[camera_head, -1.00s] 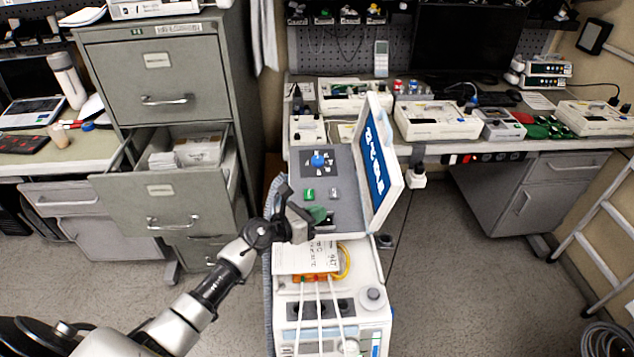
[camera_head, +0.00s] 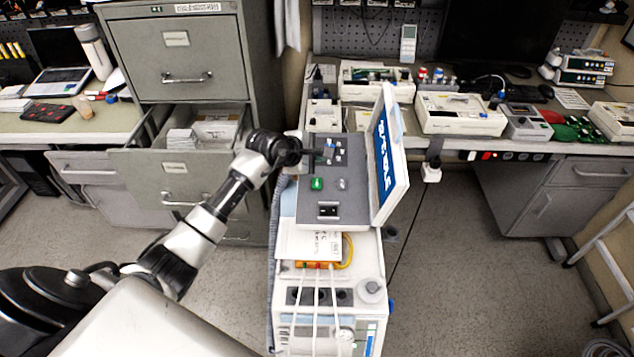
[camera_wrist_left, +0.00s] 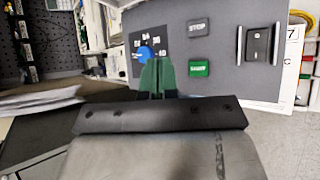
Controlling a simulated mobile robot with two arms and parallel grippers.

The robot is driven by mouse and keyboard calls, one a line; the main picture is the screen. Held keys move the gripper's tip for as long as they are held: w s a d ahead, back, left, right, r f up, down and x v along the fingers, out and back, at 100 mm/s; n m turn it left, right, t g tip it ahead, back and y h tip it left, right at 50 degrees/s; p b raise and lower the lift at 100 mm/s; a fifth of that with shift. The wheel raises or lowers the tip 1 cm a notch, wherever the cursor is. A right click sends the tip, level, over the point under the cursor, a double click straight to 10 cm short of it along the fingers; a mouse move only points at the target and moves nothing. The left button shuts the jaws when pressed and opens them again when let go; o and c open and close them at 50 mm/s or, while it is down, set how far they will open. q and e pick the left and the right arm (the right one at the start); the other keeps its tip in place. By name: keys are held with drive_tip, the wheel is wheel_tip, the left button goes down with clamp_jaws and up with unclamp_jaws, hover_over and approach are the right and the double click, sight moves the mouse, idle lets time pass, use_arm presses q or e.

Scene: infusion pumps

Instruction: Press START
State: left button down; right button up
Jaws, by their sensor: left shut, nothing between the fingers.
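The green START button (camera_head: 317,184) is on the grey control panel (camera_head: 338,198) of the machine. In the left wrist view, START (camera_wrist_left: 199,68) is right of my fingertips, and the grey STOP button (camera_wrist_left: 197,27) is above it. STOP also shows in the head view (camera_head: 342,185). A blue knob (camera_head: 329,151) is at the panel's far end and shows in the wrist view (camera_wrist_left: 145,53), partly hidden by my fingers. My left gripper (camera_head: 326,155) is shut and empty, with its green fingertips (camera_wrist_left: 157,76) near the knob, apart from START. I cannot tell whether they touch the panel. My right gripper is not in view.
A raised screen (camera_head: 388,160) stands along the panel's right side. A black rocker switch (camera_head: 327,210) is nearer than START. An open cabinet drawer (camera_head: 165,164) is left of the machine. A workbench (camera_head: 470,143) with several devices is behind it.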

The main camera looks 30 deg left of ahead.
use_arm(q)
drive_tip(key=b, duration=0.6)
hover_over(317, 187)
wheel_tip(317, 187, down, 8)
drive_tip(key=shift+s+d+r, duration=0.1)
drive_tip(key=shift+r, duration=0.15)
drive_tip(key=shift+f+b, duration=0.5)
drive_tip(key=shift+f, duration=0.1)
idle(1.0)
drive_tip(key=shift+w+f+b, duration=0.2)
drive_tip(key=shift+f+b, duration=0.15)
drive_tip(key=shift+b, duration=0.15)
drive_tip(key=shift+f+b, duration=0.45)
drive_tip(key=shift+b, duration=0.05)
idle(0.5)
drive_tip(key=shift+r, duration=0.15)
drive_tip(key=shift+s+r+p, duration=0.1)
drive_tip(key=shift+r+p, duration=0.45)
drive_tip(key=shift+r, duration=0.1)
